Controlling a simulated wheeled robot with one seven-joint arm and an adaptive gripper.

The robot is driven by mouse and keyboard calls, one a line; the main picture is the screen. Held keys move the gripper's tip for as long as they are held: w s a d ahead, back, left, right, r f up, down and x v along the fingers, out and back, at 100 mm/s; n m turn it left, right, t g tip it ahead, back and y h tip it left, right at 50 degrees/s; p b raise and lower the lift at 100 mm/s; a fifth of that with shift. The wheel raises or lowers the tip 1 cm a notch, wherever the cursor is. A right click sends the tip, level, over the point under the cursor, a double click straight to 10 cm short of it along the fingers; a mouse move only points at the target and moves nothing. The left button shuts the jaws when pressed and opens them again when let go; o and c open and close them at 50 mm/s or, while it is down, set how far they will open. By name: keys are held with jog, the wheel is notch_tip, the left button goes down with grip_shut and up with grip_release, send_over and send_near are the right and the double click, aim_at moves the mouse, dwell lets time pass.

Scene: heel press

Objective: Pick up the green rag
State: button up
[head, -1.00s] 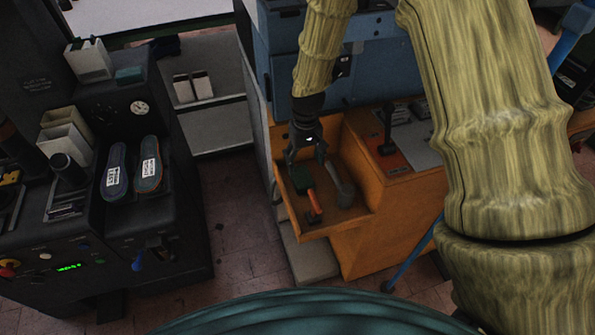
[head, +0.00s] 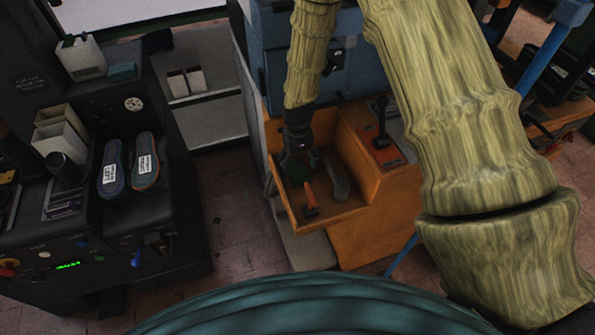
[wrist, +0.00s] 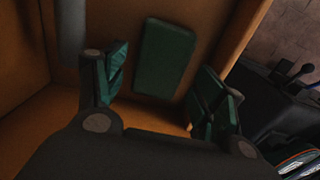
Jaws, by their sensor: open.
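The green rag (wrist: 165,58) shows in the wrist view as a flat dark green rectangle inside the orange tray (wrist: 35,125). My gripper (wrist: 162,88) is open, one finger on each side of the rag in that view. I cannot tell whether the fingers touch it. In the head view my gripper (head: 298,165) reaches down into the orange tray (head: 335,220) and hides most of the rag.
An orange-handled tool (head: 309,195) and a curved grey tool (head: 336,180) lie in the tray beside my gripper. The tray's walls are close around. A lever (head: 381,118) stands at the right. Two insoles (head: 130,165) rest on the black machine at the left.

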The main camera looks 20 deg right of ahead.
aim_at(297, 169)
jog(key=shift+f+p, duration=0.45)
jog(key=shift+f, duration=1.4)
jog(key=c, duration=0.8)
jog(key=shift+w+r, duration=0.1)
jog(key=shift+r, duration=0.05)
